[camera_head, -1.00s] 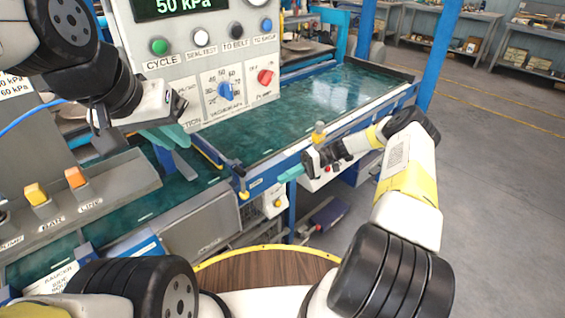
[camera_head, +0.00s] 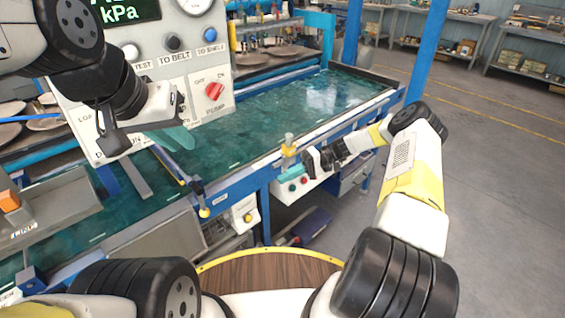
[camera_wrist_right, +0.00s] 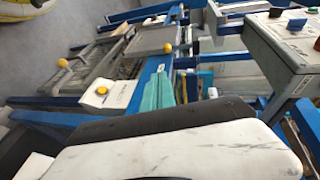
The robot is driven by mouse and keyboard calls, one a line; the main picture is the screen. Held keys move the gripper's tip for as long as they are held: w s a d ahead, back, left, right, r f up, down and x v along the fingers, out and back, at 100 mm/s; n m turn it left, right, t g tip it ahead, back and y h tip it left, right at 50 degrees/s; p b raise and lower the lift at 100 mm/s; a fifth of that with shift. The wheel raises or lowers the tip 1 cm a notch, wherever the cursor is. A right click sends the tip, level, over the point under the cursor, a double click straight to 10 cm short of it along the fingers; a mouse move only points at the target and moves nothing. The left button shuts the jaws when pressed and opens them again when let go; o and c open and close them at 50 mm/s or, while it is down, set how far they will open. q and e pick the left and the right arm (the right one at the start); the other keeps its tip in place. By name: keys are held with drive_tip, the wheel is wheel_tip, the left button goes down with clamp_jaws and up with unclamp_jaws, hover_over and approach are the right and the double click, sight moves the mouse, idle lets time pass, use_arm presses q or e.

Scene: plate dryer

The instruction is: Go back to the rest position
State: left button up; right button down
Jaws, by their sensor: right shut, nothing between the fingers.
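My left gripper (camera_head: 178,139) has teal fingers and hangs in front of the lower part of the grey control panel (camera_head: 150,75) in the head view. Nothing shows in it; its fingers overlap, so I cannot tell how far apart they are. My right gripper (camera_head: 288,173) is shut and empty by the front edge of the green conveyor bed (camera_head: 290,105). Its teal fingers (camera_wrist_right: 158,90) lie together in the right wrist view. Both arms are bent in front of my body.
A yellow-topped fitting (camera_head: 288,148) stands on the conveyor edge close to my right gripper. Metal plates (camera_head: 285,50) lie on a rack behind. The grey floor (camera_head: 500,200) at the right is clear.

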drive_tip(key=s+d+r+m+t+h, duration=0.15)
drive_tip(key=s+r+h, duration=0.35)
drive_tip(key=r, duration=0.7)
drive_tip(key=s+d+r+n+t+h, duration=0.1)
drive_tip(key=s+r+t+h, duration=0.3)
drive_tip(key=r, duration=0.8)
drive_tip(key=s+d+r+m+t+h, duration=0.1)
drive_tip(key=s+d+r+m+t, duration=0.1)
drive_tip(key=s+r, duration=0.3)
drive_tip(key=s+d+r+m+t+h, duration=0.2)
drive_tip(key=s+r+t, duration=0.2)
drive_tip(key=s, duration=0.8)
drive_tip(key=shift+s+r, duration=0.3)
drive_tip(key=shift+r, duration=0.15)
